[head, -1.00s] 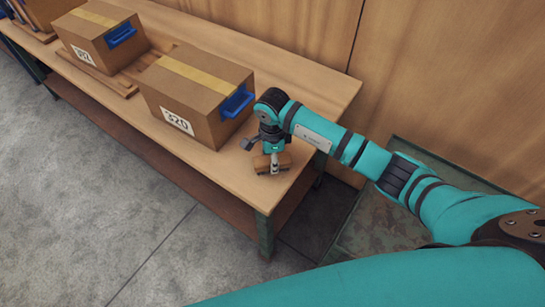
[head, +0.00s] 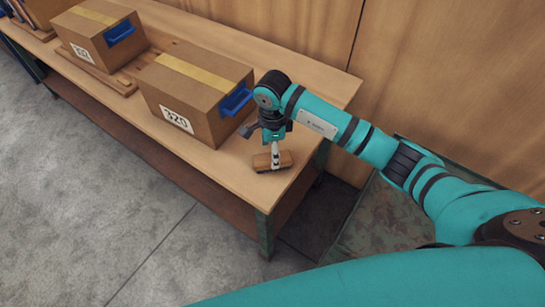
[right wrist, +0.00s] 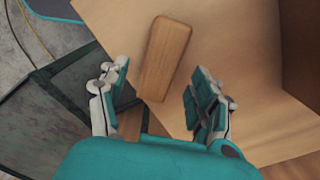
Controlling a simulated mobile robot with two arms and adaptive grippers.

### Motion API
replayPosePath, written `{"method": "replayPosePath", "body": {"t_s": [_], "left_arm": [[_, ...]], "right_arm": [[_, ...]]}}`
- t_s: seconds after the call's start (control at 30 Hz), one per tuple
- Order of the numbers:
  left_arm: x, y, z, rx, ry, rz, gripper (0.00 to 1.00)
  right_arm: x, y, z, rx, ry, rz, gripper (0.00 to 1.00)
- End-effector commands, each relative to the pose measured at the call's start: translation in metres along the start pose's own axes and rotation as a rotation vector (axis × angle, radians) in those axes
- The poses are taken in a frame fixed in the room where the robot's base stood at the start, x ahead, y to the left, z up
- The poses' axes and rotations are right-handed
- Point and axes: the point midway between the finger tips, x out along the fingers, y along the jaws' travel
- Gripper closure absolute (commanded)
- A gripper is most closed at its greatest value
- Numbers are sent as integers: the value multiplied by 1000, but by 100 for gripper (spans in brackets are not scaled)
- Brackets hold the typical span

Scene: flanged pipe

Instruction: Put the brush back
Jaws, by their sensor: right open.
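The brush (head: 268,163) lies on the near right end of the wooden table (head: 225,165). Its wooden back (right wrist: 165,58) faces up in the right wrist view. My right gripper (head: 274,147) is right above the brush, pointing down. In the right wrist view my right gripper (right wrist: 155,88) has its two fingers spread wide, with nothing gripped between them. The brush lies apart from both fingers in that view. The brush's bristle side is mostly hidden. My left gripper is not in view.
A cardboard box marked 320 (head: 190,100) with a blue handle stands just left of my right gripper. Another box (head: 100,38) stands on a wooden pallet (head: 125,82) farther left. A wooden wall (head: 440,80) runs behind the table. The table's right edge is close to the brush.

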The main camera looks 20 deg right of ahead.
Motion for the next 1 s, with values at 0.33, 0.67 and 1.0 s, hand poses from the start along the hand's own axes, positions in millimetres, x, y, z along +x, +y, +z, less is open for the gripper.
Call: {"method": "replayPosePath", "body": {"t_s": [0.33, 0.67, 1.0], "left_arm": [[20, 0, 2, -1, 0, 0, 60], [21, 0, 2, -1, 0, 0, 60], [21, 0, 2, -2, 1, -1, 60]], "right_arm": [[-67, -1, 0, 0, 1, -4, 35], [-83, 0, 0, 0, 1, 1, 35], [-83, 0, 0, 1, 0, 0, 35]]}}
